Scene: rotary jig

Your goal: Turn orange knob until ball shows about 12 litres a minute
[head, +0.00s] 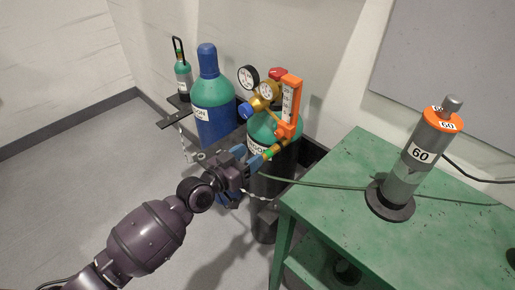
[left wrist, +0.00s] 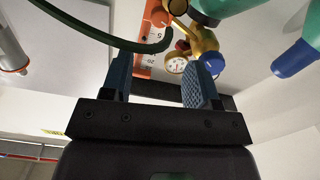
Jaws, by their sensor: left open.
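The orange flowmeter (head: 290,101) with a white scale stands upright on the brass regulator (head: 262,98) of a green-topped cylinder. The orange knob (head: 284,130) seems to be at its lower end; in the left wrist view a round orange part (left wrist: 158,14) shows at the top. The ball cannot be made out in either view. My left gripper (head: 252,158) is open, just below and left of the flowmeter's lower end. In the left wrist view its blue fingers (left wrist: 158,85) stand apart, with the flowmeter scale (left wrist: 149,52) beyond them. Nothing is seen held. My right gripper is not in view.
A green hose (head: 315,184) runs from near the flowmeter across the green table (head: 335,165). Floor at left is clear.

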